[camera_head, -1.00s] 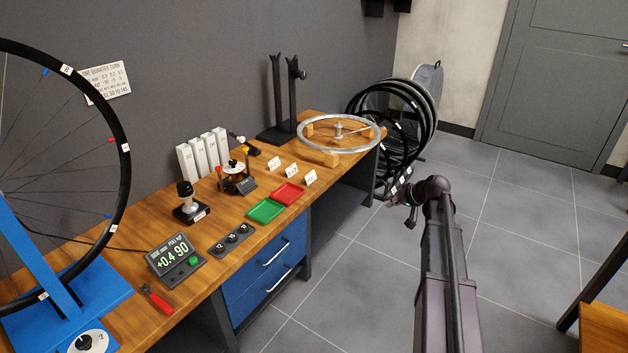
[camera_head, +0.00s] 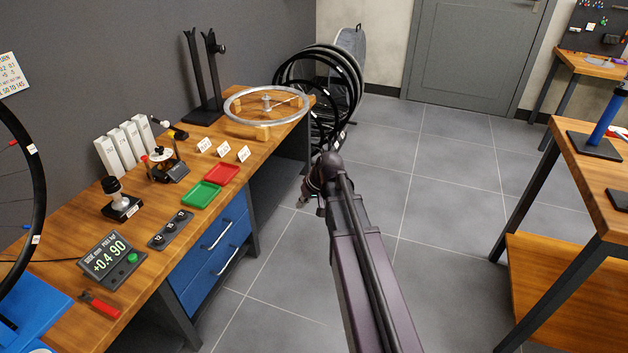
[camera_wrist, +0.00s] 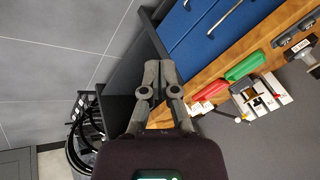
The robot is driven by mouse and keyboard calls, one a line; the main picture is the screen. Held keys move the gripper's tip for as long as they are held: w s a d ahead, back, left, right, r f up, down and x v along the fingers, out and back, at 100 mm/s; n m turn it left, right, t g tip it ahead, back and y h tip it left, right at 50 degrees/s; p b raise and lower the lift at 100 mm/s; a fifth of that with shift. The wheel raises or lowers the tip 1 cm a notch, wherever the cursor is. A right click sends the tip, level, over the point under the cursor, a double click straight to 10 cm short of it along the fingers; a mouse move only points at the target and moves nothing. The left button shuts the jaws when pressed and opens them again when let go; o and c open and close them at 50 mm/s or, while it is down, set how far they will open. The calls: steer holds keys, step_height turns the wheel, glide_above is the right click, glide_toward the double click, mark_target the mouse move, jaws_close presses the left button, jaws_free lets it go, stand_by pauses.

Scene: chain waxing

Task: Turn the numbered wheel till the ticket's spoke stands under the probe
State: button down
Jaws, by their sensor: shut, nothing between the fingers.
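The numbered wheel (camera_head: 41,185) shows only in part at the left edge of the head view. It has a black rim with small white tags, and its blue stand (camera_head: 28,318) is cut off below it. My gripper (camera_wrist: 158,65) is shut and empty in the wrist view. In the head view my gripper (camera_head: 308,198) hangs off the front of the bench, far to the right of the wheel.
The bench (camera_head: 150,285) holds a red tray (camera_head: 221,174), a green tray (camera_head: 201,194), a red-handled tool (camera_head: 100,305) and a bare rim (camera_head: 240,110) at its far end. Wheels (camera_head: 320,75) stand beyond. Another table (camera_head: 590,165) is at right. Floor between is clear.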

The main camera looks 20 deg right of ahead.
steer(key=s+a+f+g+h, duration=0.1)
steer(key=s+a, duration=0.3)
steer(key=s, duration=0.4)
steer(key=s+a+f+g+h, duration=0.1)
steer(key=s+a+g+h, duration=0.1)
steer(key=s, duration=0.6)
steer(key=a+h, duration=0.1)
steer(key=a, duration=0.1)
steer(key=shift+a+n, duration=0.3)
